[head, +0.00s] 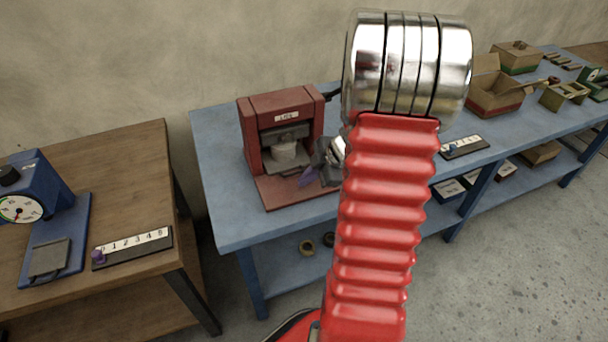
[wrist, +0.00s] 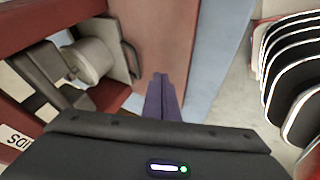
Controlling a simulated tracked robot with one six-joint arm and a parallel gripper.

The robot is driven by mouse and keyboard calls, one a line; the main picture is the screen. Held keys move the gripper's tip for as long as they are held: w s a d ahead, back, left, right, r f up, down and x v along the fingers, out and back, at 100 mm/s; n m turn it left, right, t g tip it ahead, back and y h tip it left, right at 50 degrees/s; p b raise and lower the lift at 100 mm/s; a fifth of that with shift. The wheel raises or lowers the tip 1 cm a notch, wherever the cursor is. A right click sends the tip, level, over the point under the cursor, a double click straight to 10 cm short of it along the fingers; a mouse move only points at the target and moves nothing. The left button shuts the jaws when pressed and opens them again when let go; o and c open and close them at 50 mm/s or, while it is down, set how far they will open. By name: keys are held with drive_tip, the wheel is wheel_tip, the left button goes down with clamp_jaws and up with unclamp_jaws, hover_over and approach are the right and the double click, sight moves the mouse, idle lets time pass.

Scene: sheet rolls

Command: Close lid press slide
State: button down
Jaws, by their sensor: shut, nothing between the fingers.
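The red lid press (head: 250,140), with a white "LIDS" label, stands upright on the blue bench. A pale round pot (head: 284,152) sits inside its opening, below a grey pressing part. The press's flat red base plate (head: 290,193) reaches out at the front. In the wrist view the pot (wrist: 97,60) lies on its side in the picture, left of my fingers. My gripper (head: 307,178) has purple fingers, shut and empty, over the right front of the base plate; they also show in the wrist view (wrist: 162,95). My arm hides the bench right of the press.
A dark lever (head: 332,96) sticks out at the press's right. A wooden table (head: 130,150) with a blue dial device (head: 35,195) stands left, across a gap.

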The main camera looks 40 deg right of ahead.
drive_tip(key=v, duration=1)
drive_tip(key=shift+w, duration=0.1)
